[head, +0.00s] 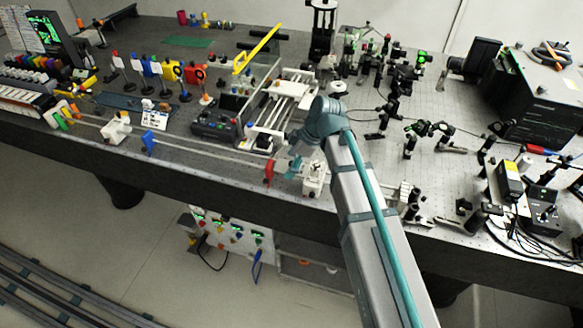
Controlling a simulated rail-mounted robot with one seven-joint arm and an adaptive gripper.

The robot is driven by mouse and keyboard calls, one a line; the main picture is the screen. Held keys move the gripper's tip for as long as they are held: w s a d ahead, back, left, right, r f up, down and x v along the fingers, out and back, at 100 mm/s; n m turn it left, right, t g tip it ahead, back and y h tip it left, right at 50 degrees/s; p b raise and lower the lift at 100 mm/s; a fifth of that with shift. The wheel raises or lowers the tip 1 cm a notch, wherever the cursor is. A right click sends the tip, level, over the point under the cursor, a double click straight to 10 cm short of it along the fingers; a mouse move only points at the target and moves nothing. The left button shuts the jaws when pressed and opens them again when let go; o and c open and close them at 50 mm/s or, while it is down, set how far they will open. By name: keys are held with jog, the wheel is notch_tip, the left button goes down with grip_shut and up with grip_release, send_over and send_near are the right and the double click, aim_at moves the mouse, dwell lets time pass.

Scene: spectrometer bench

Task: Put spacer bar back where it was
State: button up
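My gripper (289,164) is small in the head view and reaches down over the right part of a long thin rail (205,154) along the bench's front edge. A red piece (269,172) is at the rail just left of my gripper; I cannot tell whether they touch. A white carriage (314,180) stands just right of the gripper. My wrist hides part of this area. I cannot pick out the spacer bar with certainty, nor see whether the fingers are open or hold anything.
A blue piece (149,143) and a white mount (117,130) sit farther left on the rail. Behind the gripper stands a white-railed stage (289,90) beside a clear panel and a yellow bar (257,49). Optics crowd the bench to the right, beside a black box (540,95).

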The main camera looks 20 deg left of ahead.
jog(key=c, duration=1.2)
jog(key=shift+c, duration=0.2)
